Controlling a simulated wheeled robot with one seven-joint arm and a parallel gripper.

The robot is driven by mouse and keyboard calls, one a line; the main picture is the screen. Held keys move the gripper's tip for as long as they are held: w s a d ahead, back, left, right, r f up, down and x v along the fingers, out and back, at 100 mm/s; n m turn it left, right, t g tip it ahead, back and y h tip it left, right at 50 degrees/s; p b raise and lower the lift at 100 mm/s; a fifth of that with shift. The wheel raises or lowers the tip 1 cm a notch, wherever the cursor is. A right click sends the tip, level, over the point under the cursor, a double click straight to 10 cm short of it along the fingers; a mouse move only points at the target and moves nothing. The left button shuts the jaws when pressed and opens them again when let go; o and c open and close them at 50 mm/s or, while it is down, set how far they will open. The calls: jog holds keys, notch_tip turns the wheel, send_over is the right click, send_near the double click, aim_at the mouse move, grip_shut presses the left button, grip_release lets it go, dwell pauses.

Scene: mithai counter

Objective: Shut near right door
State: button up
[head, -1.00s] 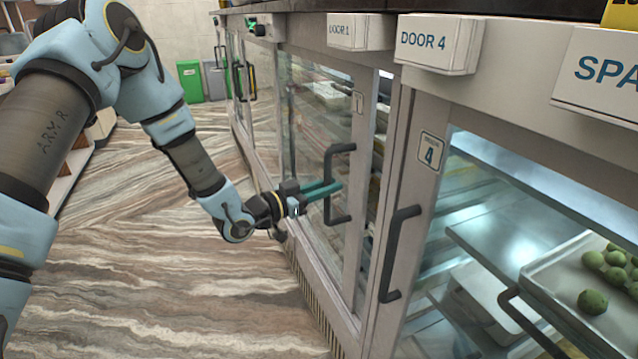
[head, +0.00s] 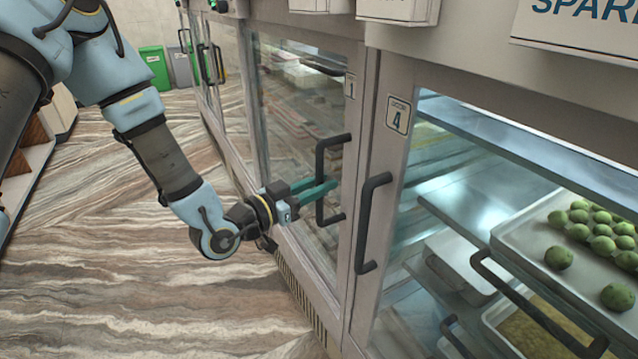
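The glass door marked 1 (head: 351,120) has a pale metal frame and a black bar handle (head: 321,160). It stands left of the door marked 4 (head: 376,150), which has its own black handle (head: 368,225). Door 1's right edge now lies close along door 4's frame, with only a thin seam showing; I cannot tell if it is fully seated. My gripper (head: 328,187), with two teal fingers, is at the middle of door 1's handle, its fingertips overlapping the bar. Whether the fingers touch or clasp the handle is unclear.
Behind door 4's glass are metal trays (head: 520,235) with green round sweets (head: 600,225) and several black handles. Green and grey bins (head: 155,65) stand at the far back. The striped floor (head: 150,270) left of the counter is clear.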

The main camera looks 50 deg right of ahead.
jog(key=o, duration=0.4)
jog(key=shift+s, duration=0.15)
jog(key=shift+a, duration=0.1)
jog(key=a, duration=0.3)
jog(key=w+a+b, duration=0.1)
jog(key=a, duration=0.6)
jog(key=shift+w+a+b, duration=0.3)
jog(key=shift+w+b, duration=0.1)
jog(key=w+a+r+n+t+y+p, duration=0.1)
jog(key=w+a+n+t+y+p, duration=0.8)
jog(key=w+a, duration=1.05)
jog(key=w+a+r+n+g+y, duration=0.1)
jog(key=w+a+r+n+y, duration=0.25)
jog(key=a+y, duration=0.45)
jog(key=s+a+r+n+g+p, duration=0.1)
jog(key=s+a+r+n, duration=0.1)
jog(key=a, duration=0.2)
jog(key=s+a+r+n+g, duration=0.1)
jog(key=s+a+r+n, duration=0.1)
jog(key=s+a+r, duration=0.1)
jog(key=s+a+r+n+g+p, duration=0.1)
jog(key=s+a+r+n, duration=0.1)
jog(key=a, duration=0.3)
jog(key=shift+s+a+r+y+p, duration=0.3)
jog(key=shift+a+r+p, duration=0.1)
jog(key=shift+r, duration=0.2)
